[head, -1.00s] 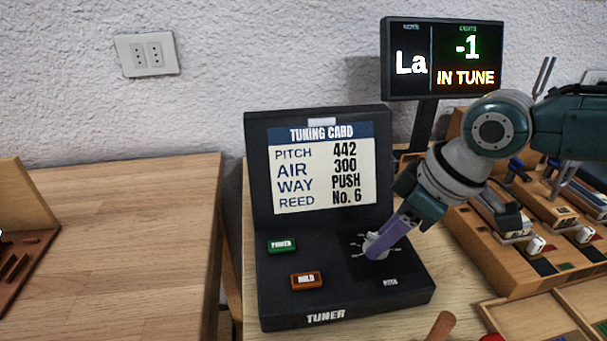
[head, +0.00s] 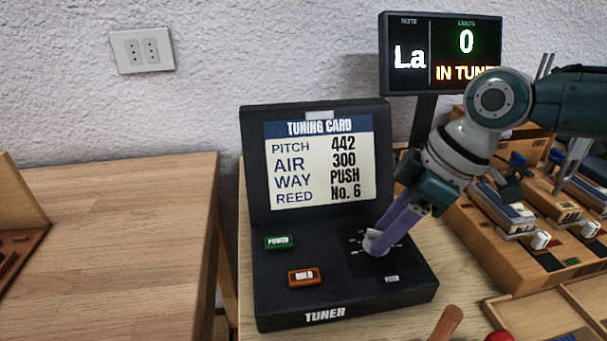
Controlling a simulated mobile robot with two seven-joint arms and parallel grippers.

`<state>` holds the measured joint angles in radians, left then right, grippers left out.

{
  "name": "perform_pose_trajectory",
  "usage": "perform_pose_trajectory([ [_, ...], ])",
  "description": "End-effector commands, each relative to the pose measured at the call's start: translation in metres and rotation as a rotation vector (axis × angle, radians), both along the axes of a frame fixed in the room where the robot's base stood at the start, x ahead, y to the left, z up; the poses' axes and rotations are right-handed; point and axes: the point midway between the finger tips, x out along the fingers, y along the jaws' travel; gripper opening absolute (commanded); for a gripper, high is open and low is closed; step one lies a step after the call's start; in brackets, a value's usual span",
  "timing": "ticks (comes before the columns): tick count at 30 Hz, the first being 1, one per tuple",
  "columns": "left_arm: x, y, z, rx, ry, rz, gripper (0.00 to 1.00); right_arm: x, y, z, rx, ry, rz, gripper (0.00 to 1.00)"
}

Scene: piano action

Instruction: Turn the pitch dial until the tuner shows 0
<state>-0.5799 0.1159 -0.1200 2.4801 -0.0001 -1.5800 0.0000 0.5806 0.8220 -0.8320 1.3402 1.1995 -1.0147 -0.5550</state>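The black tuner (head: 330,290) stands on the wooden table. Its pitch dial (head: 374,242) is a small pale knob at the right of the sloped panel, partly hidden by my gripper. My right gripper (head: 384,238) reaches down from the right with its purple fingers at the dial, seemingly closed around it; the far finger is mostly hidden. The tuner display (head: 440,55) behind shows La, 0 and IN TUNE, with its lower right edge covered by my arm. The tuning card (head: 320,162) reads pitch 442, air 300, way push, reed No. 6. My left gripper is out of view.
A green POWER button (head: 278,241) and an orange HOLD button (head: 304,277) sit left of the dial. Wooden racks with levers (head: 540,225) stand close on the right. A wooden handle (head: 446,324) lies in front. The left table (head: 120,240) is mostly bare.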

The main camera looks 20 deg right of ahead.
Motion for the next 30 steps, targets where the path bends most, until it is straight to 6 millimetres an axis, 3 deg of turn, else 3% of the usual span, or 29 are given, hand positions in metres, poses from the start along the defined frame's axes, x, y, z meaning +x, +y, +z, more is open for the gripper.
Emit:
perform_pose_trajectory([
  [1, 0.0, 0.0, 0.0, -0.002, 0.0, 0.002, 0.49, 0.0, 0.0, -0.001, -0.001, 0.001, 0.0, 0.49],
  [7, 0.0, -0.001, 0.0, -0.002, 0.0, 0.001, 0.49, 0.0, 0.0, 0.0, -0.001, 0.001, 0.0, 0.72],
  [17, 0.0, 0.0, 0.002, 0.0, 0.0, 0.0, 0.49, -0.001, -0.001, 0.004, -0.001, -0.001, 0.0, 0.73],
  [30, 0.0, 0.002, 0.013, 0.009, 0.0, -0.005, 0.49, -0.022, -0.024, 0.077, -0.003, 0.0, -0.001, 0.73],
])
